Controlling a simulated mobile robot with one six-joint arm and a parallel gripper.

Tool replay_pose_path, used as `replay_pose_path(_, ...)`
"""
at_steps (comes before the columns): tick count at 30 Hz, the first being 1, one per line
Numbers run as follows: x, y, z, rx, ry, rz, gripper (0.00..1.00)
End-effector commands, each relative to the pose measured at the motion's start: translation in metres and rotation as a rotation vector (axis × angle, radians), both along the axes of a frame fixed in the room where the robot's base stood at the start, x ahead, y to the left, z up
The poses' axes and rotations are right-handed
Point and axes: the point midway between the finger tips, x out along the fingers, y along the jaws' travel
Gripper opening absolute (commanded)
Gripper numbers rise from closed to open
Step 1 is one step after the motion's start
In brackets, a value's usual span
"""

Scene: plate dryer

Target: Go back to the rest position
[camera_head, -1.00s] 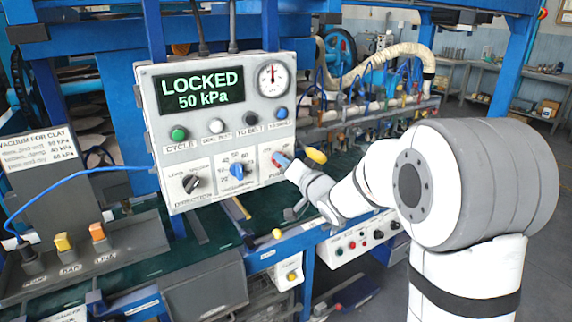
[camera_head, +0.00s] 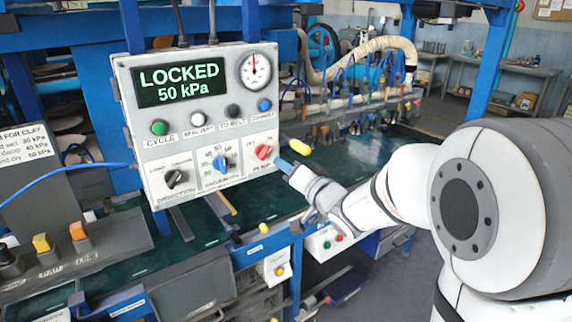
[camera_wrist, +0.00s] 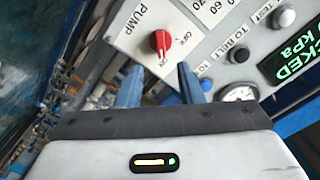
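My gripper (camera_head: 293,160) is just right of the control panel (camera_head: 150,125) in the head view. In the wrist view its two blue fingers (camera_wrist: 160,86) stand apart with nothing between them. The red PUMP knob (camera_wrist: 161,42) lies ahead of the fingertips, clear of them. It also shows uncovered at the panel's lower right in the head view (camera_head: 263,152). The panel's green display (camera_head: 180,83) reads LOCKED 50 kPa. A blue VACUUM knob (camera_head: 221,163) and a black DIRECTION knob (camera_head: 175,178) sit left of the red one.
A round gauge (camera_head: 255,68) and several push buttons are on the panel. A yellow rounded part (camera_head: 299,146) shows close behind my gripper. Hoses and a ribbed duct (camera_head: 375,50) run behind. Open floor (camera_head: 385,285) shows below my arm.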

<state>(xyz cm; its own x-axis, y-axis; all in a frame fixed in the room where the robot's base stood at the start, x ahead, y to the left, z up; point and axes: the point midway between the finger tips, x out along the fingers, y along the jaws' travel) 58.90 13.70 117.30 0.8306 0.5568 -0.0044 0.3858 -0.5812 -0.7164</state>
Motion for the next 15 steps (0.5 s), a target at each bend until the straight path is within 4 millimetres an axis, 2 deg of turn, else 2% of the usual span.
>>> replay_pose_path(4,-0.001,-0.016,-0.002,-0.08,0.019,-0.074,0.34)
replay_pose_path(8,-0.011,-0.051,-0.012,-0.256,0.089,-0.213,0.34)
replay_pose_path(11,-0.03,-0.082,-0.025,-0.415,0.185,-0.308,0.34)
replay_pose_path(15,-0.072,-0.119,-0.046,-0.618,0.362,-0.375,0.34)
